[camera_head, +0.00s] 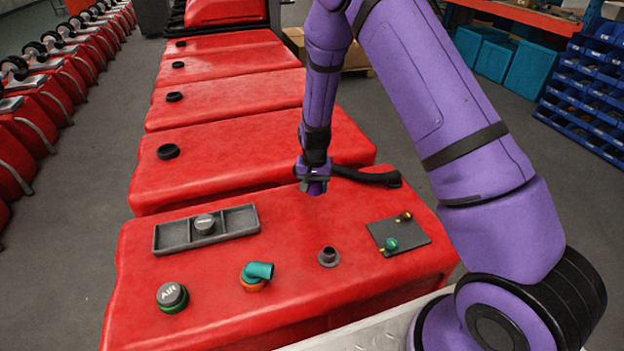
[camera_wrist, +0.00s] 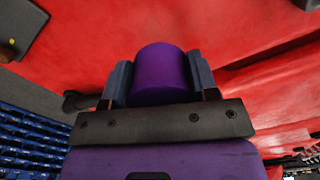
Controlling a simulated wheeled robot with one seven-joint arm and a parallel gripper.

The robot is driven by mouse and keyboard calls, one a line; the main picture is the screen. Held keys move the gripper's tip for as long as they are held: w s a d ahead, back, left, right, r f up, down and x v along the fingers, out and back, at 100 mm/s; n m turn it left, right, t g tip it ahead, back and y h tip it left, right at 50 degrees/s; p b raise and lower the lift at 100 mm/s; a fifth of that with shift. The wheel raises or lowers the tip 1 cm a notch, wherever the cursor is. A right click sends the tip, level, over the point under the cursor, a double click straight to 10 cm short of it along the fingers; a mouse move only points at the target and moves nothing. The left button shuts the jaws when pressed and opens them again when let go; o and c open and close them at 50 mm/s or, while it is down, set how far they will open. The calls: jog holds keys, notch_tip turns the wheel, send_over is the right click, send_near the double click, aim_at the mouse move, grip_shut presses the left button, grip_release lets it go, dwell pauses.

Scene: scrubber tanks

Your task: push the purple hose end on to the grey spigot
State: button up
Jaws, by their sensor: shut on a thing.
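My gripper (camera_head: 313,176) hangs over the far part of the nearest red tank (camera_head: 290,230). It is shut on the purple hose end (camera_head: 316,188), which points down. In the wrist view, the purple hose end (camera_wrist: 160,73) sits between the two grey fingers of my gripper (camera_wrist: 160,82). The black hose (camera_head: 365,176) runs right from my gripper to a dark fitting at the tank's far right. The grey spigot (camera_head: 328,257) stands upright on the tank top, nearer the camera than my gripper. The hose end and spigot are apart; the spigot is not clear in the wrist view.
A grey divided tray (camera_head: 172,236) holds a grey cap (camera_head: 205,223). An AIR cap (camera_head: 171,294) and a teal elbow (camera_head: 260,270) on an orange base stand near the front. A dark plate (camera_head: 411,231) with green and orange fittings lies right of the spigot.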

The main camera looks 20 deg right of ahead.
send_over(329, 252)
jog(key=shift+s+f, duration=0.1)
jog(key=shift+f, duration=0.6)
dwell(0.4)
jog(key=shift+f, duration=2.3)
jog(key=shift+f, duration=1.6)
jog(key=o, duration=1.3)
jog(key=shift+r, duration=4.25)
